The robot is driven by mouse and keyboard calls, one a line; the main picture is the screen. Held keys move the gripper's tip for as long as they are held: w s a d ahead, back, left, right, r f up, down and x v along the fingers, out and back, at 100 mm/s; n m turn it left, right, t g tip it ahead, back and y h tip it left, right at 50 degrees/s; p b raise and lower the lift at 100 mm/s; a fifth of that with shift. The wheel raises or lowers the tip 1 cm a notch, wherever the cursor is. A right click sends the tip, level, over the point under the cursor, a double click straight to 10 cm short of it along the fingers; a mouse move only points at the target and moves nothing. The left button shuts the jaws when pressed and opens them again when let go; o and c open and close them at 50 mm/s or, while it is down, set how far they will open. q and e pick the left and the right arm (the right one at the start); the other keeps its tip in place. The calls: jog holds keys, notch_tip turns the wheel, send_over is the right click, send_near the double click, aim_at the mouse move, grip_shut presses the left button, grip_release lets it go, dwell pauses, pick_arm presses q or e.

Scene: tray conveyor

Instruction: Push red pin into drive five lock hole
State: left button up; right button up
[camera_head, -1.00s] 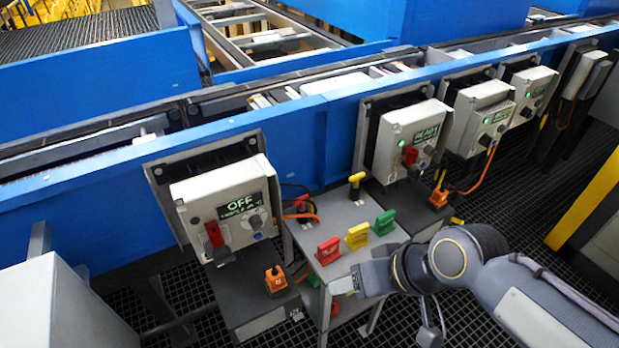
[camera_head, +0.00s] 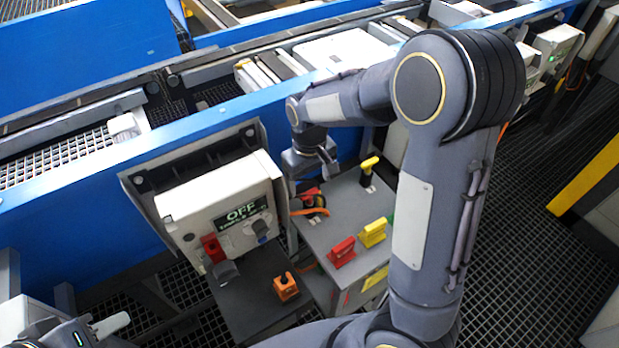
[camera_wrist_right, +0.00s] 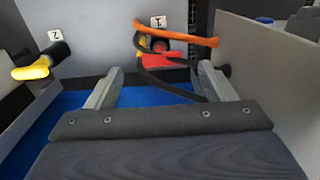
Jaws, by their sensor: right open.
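The red pin (camera_head: 311,194) is at the rear left of the grey stand, with black and orange cables around it. It also shows in the right wrist view (camera_wrist_right: 166,60), below a label reading 1 and partly hidden by the cables. My right gripper (camera_head: 312,178) is just above and behind it; in the wrist view its open fingers (camera_wrist_right: 161,78) point towards the red pin, with nothing clearly held. My left gripper (camera_head: 105,326) is at the lower left, mostly cut off. A drive box with an OFF display (camera_head: 225,210) stands left of the stand. I cannot make out the lock hole.
A yellow-handled pin (camera_head: 369,168) stands right of the red pin. Red (camera_head: 342,252) and yellow (camera_head: 373,233) tags stand on the stand's front. An orange block (camera_head: 286,286) sits before the drive box. My right arm hides the boxes behind it.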

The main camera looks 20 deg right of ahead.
aim_at(309, 192)
notch_tip(309, 192, down, 8)
jog(key=shift+r, duration=0.15)
dwell(0.3)
jog(key=c, duration=1.1)
jog(key=shift+o, duration=0.2)
jog(key=shift+r, duration=0.15)
jog(key=shift+r, duration=0.15)
jog(key=shift+r+p, duration=2.1)
jog(key=shift+r, duration=0.5)
jog(key=shift+r, duration=0.1)
